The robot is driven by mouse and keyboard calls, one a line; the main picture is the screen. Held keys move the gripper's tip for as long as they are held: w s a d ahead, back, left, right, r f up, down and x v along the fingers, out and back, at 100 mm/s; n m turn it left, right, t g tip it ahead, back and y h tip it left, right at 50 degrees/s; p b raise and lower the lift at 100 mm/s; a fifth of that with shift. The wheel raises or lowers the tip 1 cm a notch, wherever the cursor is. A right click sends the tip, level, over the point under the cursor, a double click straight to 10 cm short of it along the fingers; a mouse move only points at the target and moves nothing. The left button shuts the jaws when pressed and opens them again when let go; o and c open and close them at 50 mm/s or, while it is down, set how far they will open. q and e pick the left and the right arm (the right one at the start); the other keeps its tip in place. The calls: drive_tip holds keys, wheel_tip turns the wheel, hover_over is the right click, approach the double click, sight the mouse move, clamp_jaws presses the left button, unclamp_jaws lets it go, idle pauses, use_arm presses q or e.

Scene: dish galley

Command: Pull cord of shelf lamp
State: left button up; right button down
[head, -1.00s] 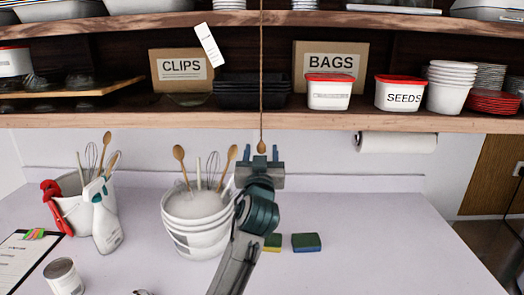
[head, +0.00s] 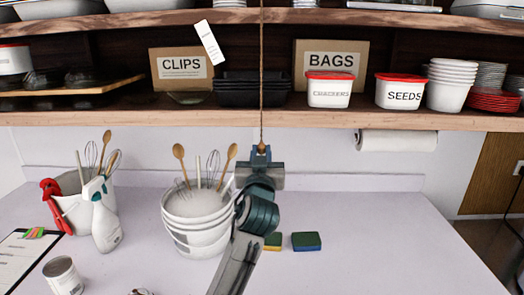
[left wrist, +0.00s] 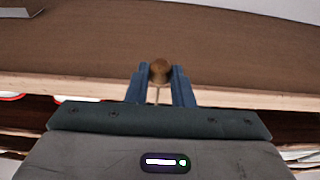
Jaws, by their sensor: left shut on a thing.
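The lamp cord (head: 262,85) hangs straight down in front of the shelves in the head view. A small wooden knob is at its lower end and shows in the left wrist view (left wrist: 160,71) between two blue fingers. My left gripper (head: 261,151) is shut on the knob, just below the lower shelf's edge; it also shows in the left wrist view (left wrist: 159,76). The lamp itself is not in view. My right gripper is not in view.
A stack of white buckets (head: 197,222) with utensils stands on the counter left of my left arm. A spray bottle (head: 104,215) stands farther left. Green sponges (head: 306,241) lie right of the arm. The lower shelf (head: 190,116) holds boxes and tubs. The counter's right side is clear.

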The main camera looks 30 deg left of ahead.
use_arm(q)
drive_tip(key=shift+f, duration=0.45)
drive_tip(key=shift+r, duration=0.6)
drive_tip(key=o, duration=1)
